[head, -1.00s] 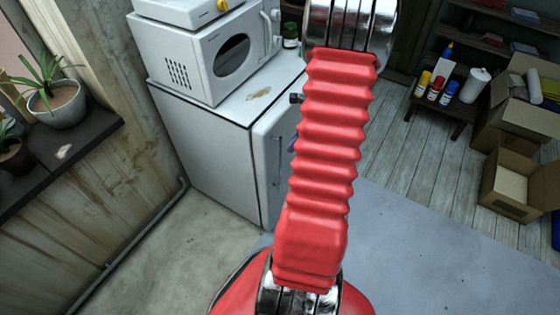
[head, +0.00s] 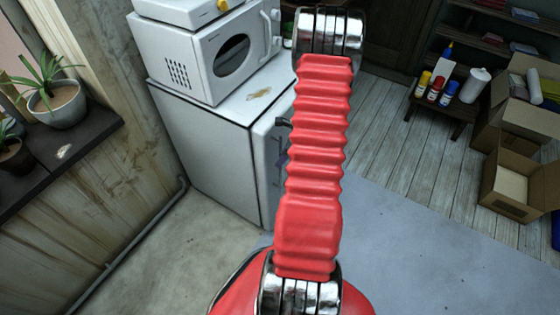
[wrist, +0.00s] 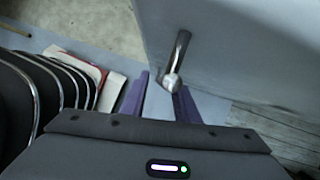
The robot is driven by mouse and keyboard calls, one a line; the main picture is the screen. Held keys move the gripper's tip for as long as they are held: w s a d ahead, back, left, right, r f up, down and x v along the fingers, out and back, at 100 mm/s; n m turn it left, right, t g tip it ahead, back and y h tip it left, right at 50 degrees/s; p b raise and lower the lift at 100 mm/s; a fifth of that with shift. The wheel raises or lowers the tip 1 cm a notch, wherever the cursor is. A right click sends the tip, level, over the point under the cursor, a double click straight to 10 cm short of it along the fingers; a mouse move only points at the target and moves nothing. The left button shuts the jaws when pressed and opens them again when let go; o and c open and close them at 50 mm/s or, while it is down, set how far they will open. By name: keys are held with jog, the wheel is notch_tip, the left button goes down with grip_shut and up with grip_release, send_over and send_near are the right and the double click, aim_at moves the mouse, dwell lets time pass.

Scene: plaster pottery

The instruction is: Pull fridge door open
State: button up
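The white fridge (head: 205,145) stands against the left wall, its door (head: 263,170) on the right side partly hidden behind my red arm. The door looks closed, though its far edge is hidden. In the wrist view the pale door surface (wrist: 235,45) fills the upper right. A metal bar handle (wrist: 178,58) sticks out toward the camera. My gripper (wrist: 163,92) is open, with purple fingers apart on either side of the handle's near end. I cannot tell whether they touch it.
A white microwave (head: 205,50) sits on the fridge. A potted plant (head: 55,100) stands on the left ledge. A low bench with bottles (head: 435,95) and cardboard boxes (head: 510,185) are at the right. The grey floor (head: 420,240) before them is clear.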

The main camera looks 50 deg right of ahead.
jog(key=shift+x, duration=1.1)
grip_shut()
